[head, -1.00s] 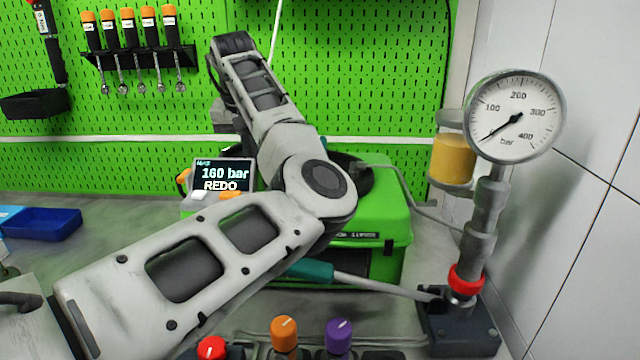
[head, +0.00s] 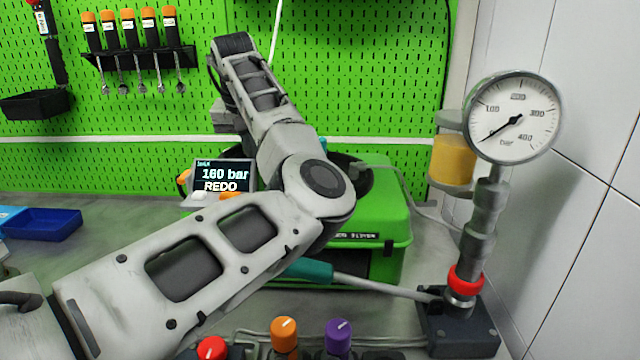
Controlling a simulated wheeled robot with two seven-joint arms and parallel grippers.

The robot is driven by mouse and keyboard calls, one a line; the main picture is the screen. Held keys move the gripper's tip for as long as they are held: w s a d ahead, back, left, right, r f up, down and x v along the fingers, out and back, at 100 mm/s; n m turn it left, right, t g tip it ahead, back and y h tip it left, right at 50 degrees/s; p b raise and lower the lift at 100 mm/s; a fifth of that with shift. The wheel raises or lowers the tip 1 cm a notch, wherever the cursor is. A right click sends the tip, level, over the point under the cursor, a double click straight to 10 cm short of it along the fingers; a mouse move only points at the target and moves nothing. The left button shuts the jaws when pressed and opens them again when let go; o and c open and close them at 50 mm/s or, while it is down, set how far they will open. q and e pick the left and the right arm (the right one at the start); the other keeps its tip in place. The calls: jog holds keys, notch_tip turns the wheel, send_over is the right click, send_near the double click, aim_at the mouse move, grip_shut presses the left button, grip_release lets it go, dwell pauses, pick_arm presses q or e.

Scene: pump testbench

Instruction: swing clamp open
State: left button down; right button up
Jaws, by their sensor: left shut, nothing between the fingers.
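I cannot pick out the clamp for certain; it may be hidden behind my left arm. My left arm comes in from the lower left, bends at its elbow in the middle, and reaches back up toward the green pegboard. My left gripper (head: 225,117) shows only in part, as a grey block behind the forearm and above the display; it is shut and empty, and its fingertips are mostly hidden. I see no contact between it and anything. My right gripper is not in view.
A green case (head: 385,215) stands behind my elbow. A display (head: 223,175) reads 160 bar and REDO. A pressure gauge (head: 514,118) stands on a red-ringed column at right. A teal-handled lever (head: 310,271) lies in front. Knobs (head: 284,333) line the front edge.

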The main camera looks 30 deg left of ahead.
pick_arm(q)
jog(key=shift+w+a+p, duration=0.7)
jog(key=shift+w+a, duration=0.05)
jog(key=shift+w, duration=0.1)
